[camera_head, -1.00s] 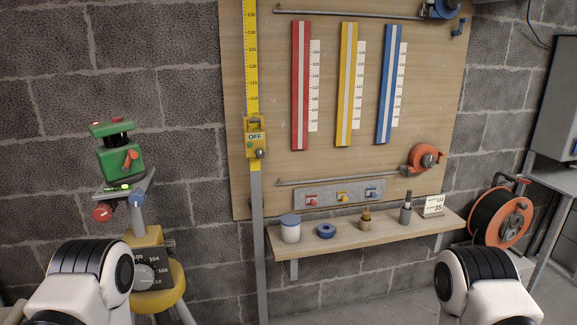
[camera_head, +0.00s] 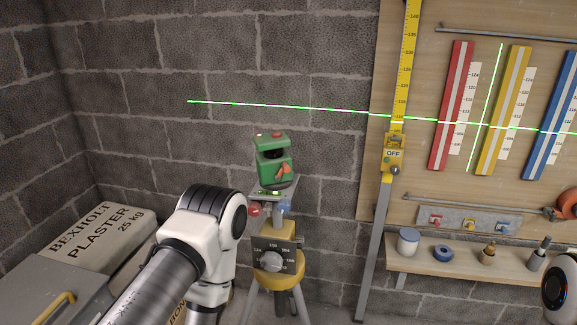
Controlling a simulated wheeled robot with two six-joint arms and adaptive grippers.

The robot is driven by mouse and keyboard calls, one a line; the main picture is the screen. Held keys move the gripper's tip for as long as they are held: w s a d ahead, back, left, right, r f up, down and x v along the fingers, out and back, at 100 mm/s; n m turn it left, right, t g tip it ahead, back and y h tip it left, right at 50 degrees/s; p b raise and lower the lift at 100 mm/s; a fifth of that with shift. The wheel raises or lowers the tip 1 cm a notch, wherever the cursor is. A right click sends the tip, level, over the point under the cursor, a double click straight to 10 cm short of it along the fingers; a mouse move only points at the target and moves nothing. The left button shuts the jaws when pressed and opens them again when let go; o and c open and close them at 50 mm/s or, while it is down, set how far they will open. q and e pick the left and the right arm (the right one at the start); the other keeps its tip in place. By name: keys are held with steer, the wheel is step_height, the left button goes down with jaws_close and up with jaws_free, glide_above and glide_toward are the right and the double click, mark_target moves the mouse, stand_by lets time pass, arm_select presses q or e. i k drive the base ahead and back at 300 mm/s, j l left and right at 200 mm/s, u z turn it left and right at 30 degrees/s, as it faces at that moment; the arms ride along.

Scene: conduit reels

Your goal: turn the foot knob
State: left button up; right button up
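The green laser level (camera_head: 273,161) stands on a small grey platform (camera_head: 289,185) on top of a yellow tripod (camera_head: 258,240). A red knob (camera_head: 255,209) sits below the platform on the left, and a blue knob (camera_head: 284,206) on the right. A small green bubble vial shows on the platform. A dial with a grey knob (camera_head: 271,261) is on the tripod's front. My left arm is left of the tripod, but its gripper is not in view. Only a bit of my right arm shows at the right edge; its gripper is not in view.
A yellow staff (camera_head: 404,60) with a yellow "OFF" box (camera_head: 394,152) stands right of the tripod. A board (camera_head: 425,195) with coloured strips and a shelf (camera_head: 455,262) are farther right. A plaster bag (camera_head: 100,240) lies at left. Green laser lines cross wall and board.

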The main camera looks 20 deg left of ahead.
mark_target(254, 208)
steer(key=u, duration=0.65)
